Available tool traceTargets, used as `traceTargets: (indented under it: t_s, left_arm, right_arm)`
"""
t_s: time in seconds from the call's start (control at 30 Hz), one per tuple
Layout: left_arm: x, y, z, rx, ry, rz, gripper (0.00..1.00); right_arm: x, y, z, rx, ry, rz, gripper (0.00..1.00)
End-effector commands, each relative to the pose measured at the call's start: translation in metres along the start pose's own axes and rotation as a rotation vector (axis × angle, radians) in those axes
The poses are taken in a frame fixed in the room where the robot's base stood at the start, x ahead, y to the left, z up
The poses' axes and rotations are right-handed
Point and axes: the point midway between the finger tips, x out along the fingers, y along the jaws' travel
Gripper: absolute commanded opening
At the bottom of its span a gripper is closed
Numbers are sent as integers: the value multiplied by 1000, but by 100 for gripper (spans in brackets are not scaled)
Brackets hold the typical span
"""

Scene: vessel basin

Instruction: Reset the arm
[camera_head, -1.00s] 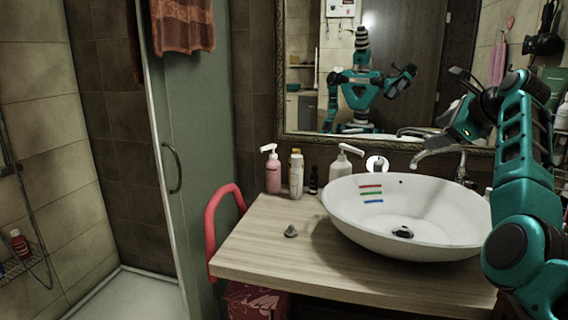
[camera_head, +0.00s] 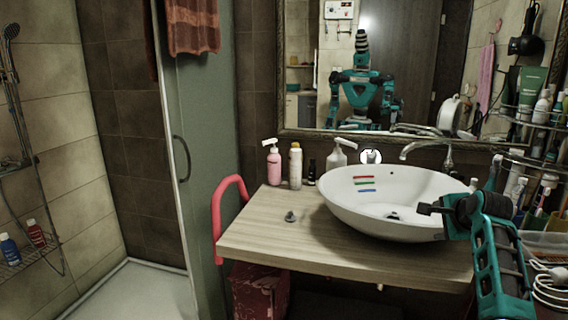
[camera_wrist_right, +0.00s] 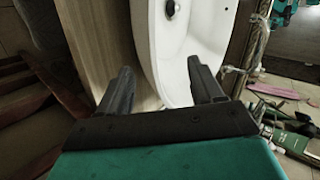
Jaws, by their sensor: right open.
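My right arm comes in from the right edge of the head view. Its gripper (camera_head: 428,209) is in front of the right side of the white vessel basin (camera_head: 345,206). In the right wrist view my right gripper (camera_wrist_right: 160,68) is open, with two dark fingers apart and nothing between them. The basin rim (camera_wrist_right: 152,60) shows beyond the fingers there. I cannot tell whether the gripper touches the basin. My left gripper does not show directly.
The basin stands on a wooden counter (camera_head: 260,240) with a small grey object (camera_head: 290,217) on it. Pink (camera_head: 273,167) and white (camera_head: 295,166) bottles stand at the back. A faucet (camera_head: 425,151) rises behind the basin. Crowded shelves (camera_head: 540,125) stand at right.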

Motion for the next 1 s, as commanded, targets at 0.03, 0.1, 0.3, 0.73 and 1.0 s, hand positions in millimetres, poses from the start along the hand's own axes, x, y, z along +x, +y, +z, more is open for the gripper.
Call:
traceTargets:
  t_s: [0.03, 0.1, 0.3, 0.73, 1.0]
  left_arm:
    - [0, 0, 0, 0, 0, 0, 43]
    - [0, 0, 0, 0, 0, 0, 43]
    - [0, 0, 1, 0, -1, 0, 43]
    - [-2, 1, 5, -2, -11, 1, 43]
    - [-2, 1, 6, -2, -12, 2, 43]
  right_arm:
    - [8, 30, 3, -91, 22, 11, 66]
    - [14, 63, 8, -224, 45, 14, 66]
    - [16, 161, 35, -618, 70, 17, 66]
    - [-66, 355, 136, -1383, -52, -92, 66]
    - [-138, 416, 186, -1643, -125, -210, 66]
